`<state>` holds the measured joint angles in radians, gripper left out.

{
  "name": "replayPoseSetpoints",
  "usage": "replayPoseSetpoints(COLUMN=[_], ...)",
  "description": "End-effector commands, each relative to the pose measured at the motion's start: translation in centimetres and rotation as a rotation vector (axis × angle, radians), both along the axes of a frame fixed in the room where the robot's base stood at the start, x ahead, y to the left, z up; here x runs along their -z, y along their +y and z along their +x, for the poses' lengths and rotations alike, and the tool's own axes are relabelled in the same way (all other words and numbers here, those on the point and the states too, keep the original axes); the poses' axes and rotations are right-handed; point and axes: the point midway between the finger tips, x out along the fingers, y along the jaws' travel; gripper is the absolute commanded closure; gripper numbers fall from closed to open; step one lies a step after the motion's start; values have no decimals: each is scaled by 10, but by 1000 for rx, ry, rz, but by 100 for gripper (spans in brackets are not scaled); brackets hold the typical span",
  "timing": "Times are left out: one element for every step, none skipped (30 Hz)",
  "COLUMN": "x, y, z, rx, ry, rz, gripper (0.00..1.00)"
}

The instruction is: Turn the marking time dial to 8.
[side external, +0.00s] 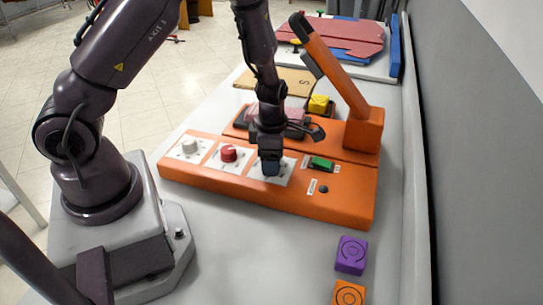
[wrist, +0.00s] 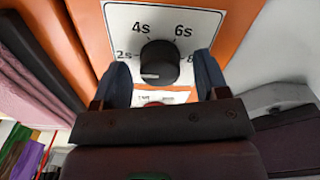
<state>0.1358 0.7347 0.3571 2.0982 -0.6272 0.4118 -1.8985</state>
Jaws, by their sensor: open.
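The marking time dial (wrist: 160,62) is a black round knob on a white plate (wrist: 120,22) in the wrist view. The plate reads 2s, 4s, 6s and a partly covered 8. A white mark on the knob sits at its lower left, below the 2s side. My gripper (wrist: 163,72) is open, with one dark blue finger on each side of the knob; I cannot tell whether either finger touches it. In the side view my gripper (side external: 271,168) is down at the rightmost white plate of the orange machine (side external: 320,207) and hides the dial.
A red knob (side external: 228,153) and a white knob (side external: 190,146) are left of my gripper. A green part (side external: 321,163) and black button (side external: 324,189) are on its right. An orange lever arm (side external: 337,72) rises behind. Purple (side external: 351,255) and orange (side external: 348,294) blocks lie in front.

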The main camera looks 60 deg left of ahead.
Motion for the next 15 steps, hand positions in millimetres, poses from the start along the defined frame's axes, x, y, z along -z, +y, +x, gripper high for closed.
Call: replayPoseSetpoints(x=[0, 0, 0, 0, 0, 0, 0, 0, 0, 0, 0, 0, -1, -1, 0], y=[0, 0, 0, 0, 0, 0, 0, 0, 0, 0, 0, 0, 0, 0, 0], z=[0, 0, 0, 0, 0, 0, 0, 0, 0, 0, 0, 0, 0, 0, 0], rx=[0, 0, 0, 0, 0, 0, 0, 0, 0, 1, 1, 1, 1, 2, 4], ry=[0, 0, 0, 0, 0, 0, 0, 0, 0, 0, 0, 0, 0, 0, 0], rz=[0, 0, 0, 0, 0, 0, 0, 0, 0, 0, 0, 0, 0, 0, 0], gripper=[32, 32, 32, 35, 42, 51, 58, 65, 74, 81, 82, 82, 82, 82, 82])
